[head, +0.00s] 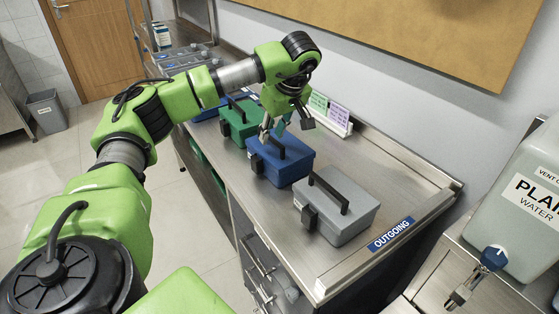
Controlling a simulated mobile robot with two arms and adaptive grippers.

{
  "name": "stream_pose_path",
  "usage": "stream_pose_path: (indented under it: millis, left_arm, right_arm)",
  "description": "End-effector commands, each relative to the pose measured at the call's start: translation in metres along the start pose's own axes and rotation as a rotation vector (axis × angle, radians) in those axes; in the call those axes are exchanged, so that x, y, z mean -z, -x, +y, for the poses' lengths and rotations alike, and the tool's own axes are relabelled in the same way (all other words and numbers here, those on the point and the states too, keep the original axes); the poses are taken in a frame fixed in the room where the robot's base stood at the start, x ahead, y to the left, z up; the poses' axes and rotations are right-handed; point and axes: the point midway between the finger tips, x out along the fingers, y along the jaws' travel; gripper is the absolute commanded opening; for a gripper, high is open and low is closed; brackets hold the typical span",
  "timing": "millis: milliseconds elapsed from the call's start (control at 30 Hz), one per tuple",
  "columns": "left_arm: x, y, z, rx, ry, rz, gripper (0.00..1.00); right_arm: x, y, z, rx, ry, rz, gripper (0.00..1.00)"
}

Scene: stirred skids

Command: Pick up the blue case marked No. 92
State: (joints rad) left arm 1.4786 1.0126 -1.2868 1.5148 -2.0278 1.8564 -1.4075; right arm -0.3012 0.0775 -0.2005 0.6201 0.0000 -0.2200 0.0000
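A blue case (289,171) with a dark handle on its lid stands on the steel counter, between a green case and a grey case. A second blue case (206,116) shows farther back, partly hidden by my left arm and the green case. No number can be read on either blue case. My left gripper (284,129) points down just above the nearer blue case, close to its handle. Its fingers are spread and appear empty. I cannot tell whether they touch the handle. My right gripper is not in view.
The green case (238,127) and grey case (348,222) closely flank the nearer blue case. Small cards (329,111) stand by the wall behind. The steel counter (405,190) has an "OUTGOING" label on its near end. A water tank (520,195) with a tap stands at right.

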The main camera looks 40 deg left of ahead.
Motion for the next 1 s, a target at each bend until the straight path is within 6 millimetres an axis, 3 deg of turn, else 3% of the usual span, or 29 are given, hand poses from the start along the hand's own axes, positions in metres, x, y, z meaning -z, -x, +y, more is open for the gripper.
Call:
stream_pose_path:
  millis: [233,833,867,967,1000]
  left_arm:
    - [0.001,-0.032,0.002,0.002,-0.001,0.000,0.27]
    - [0.000,-0.037,0.002,0.001,-0.001,0.000,0.27]
    - [0.000,-0.037,0.002,0.001,-0.001,0.000,0.24]
    - [0.000,-0.037,0.002,0.000,-0.001,0.000,0.00]
    - [0.000,-0.037,0.002,0.001,-0.001,0.000,0.00]
  right_arm:
    - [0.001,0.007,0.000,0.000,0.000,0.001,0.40]
    - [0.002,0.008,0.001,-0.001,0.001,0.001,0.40]
    - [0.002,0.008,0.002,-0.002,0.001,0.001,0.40]
    - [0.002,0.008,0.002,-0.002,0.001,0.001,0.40]
    - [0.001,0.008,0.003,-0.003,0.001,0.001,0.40]
